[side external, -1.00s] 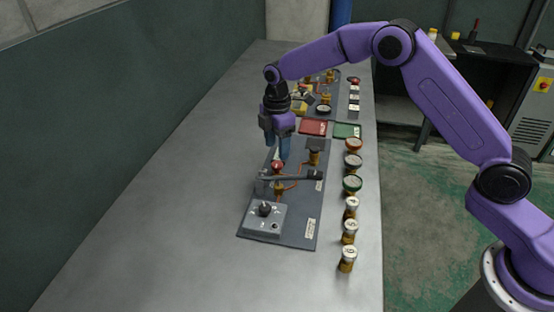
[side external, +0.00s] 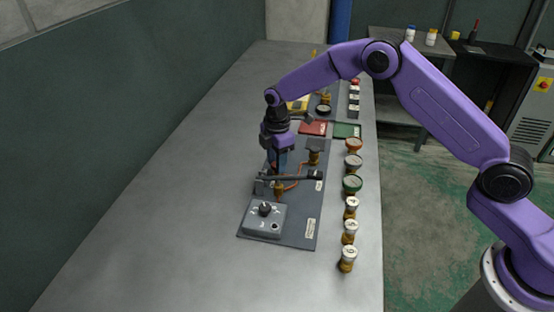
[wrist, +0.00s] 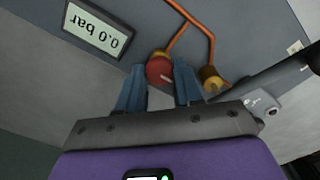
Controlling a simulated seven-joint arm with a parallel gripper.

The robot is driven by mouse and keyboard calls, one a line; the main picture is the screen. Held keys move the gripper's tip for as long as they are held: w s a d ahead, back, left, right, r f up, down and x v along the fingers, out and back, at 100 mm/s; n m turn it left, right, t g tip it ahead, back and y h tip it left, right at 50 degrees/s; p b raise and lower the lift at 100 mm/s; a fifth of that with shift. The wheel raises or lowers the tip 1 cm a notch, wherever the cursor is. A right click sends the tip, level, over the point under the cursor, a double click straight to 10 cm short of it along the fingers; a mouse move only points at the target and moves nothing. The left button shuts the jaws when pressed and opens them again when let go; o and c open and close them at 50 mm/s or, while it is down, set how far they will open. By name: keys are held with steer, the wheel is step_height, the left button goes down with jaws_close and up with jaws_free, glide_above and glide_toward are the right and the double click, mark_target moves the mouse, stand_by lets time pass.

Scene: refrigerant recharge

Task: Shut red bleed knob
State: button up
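The red bleed knob (wrist: 160,69) shows in the wrist view as a round red cap with a pale mark, on a brass fitting with copper pipe. My gripper (wrist: 160,80) has its two blue fingers apart, one on each side of the knob. I cannot tell whether the fingers touch it. In the side view my gripper (side external: 277,170) points down over the grey panel (side external: 305,205), and it hides the knob there. A display reading 0.0 bar (wrist: 95,28) lies beside the knob in the wrist view.
A dark lever handle (side external: 298,176) crosses the panel close to my gripper. A grey box with a black dial (side external: 264,217) sits at the panel's near end. Several capped brass fittings (side external: 352,185) line the right edge. The bench (side external: 165,200) is clear to the left.

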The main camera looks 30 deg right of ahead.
steer(key=shift+m, duration=0.3)
steer(key=m, duration=0.3)
steer(key=shift+m, duration=0.4)
steer(key=m, duration=0.9)
steer(key=shift+m, duration=2.3)
steer(key=o, duration=1)
steer(key=shift+o, duration=0.2)
step_height(320, 180, up, 18)
steer(key=shift+f, duration=0.25)
